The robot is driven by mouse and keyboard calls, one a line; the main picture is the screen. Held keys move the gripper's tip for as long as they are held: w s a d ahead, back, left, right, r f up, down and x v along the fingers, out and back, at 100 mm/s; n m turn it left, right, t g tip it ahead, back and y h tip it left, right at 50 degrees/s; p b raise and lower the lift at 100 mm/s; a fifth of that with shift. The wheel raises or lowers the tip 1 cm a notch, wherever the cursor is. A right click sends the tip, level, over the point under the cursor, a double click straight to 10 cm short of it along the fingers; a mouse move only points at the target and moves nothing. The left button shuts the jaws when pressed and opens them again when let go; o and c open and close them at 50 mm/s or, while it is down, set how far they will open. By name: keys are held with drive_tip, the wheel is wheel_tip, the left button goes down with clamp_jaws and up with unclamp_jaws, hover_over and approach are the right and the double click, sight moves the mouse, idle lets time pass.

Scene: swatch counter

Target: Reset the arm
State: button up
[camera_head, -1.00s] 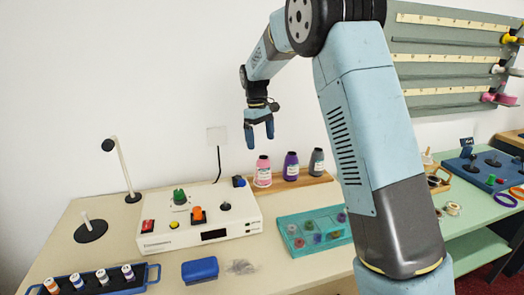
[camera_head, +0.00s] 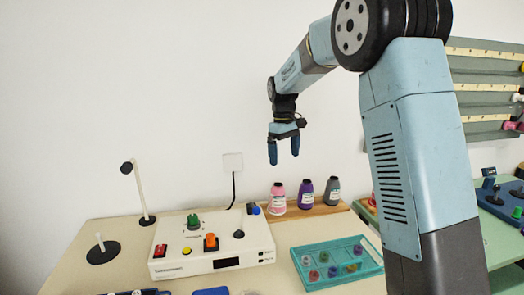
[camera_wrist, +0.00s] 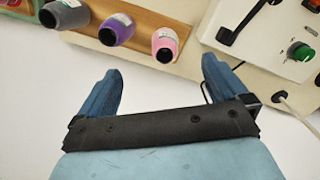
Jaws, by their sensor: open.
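My gripper (camera_head: 284,152) hangs in the air in front of the white wall, fingers pointing down, above the counter and the bottles. Its two blue fingers are apart with nothing between them. In the wrist view my gripper (camera_wrist: 160,90) also shows its fingers spread and empty. My arm rises on the right side of the head view and bends over to the left.
A white control box (camera_head: 212,245) with coloured knobs stands on the counter (camera_head: 70,268). Pink (camera_head: 278,197), purple (camera_head: 305,194) and grey (camera_head: 332,192) bottles stand on a wooden strip behind a teal tray (camera_head: 338,262). A lamp-like stand (camera_head: 140,195) is at left. Air around my gripper is clear.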

drive_tip(key=s+d+r+m+t, duration=0.1)
drive_tip(key=s+d+r, duration=0.2)
drive_tip(key=s, duration=0.3)
drive_tip(key=s+d+r+m+t+y, duration=0.1)
drive_tip(key=s+d+r+m, duration=0.2)
drive_tip(key=s, duration=0.4)
drive_tip(key=s+d+r+t, duration=0.1)
drive_tip(key=s+d+r, duration=0.3)
drive_tip(key=s, duration=0.2)
drive_tip(key=s+d+f+m+t, duration=0.1)
drive_tip(key=s+d+f+m, duration=0.1)
drive_tip(key=s, duration=0.7)
drive_tip(key=s+d+f+m+t, duration=0.2)
drive_tip(key=s, duration=0.7)
drive_tip(key=shift+s+d, duration=0.25)
drive_tip(key=shift+s, duration=0.05)
drive_tip(key=shift+c, duration=0.4)
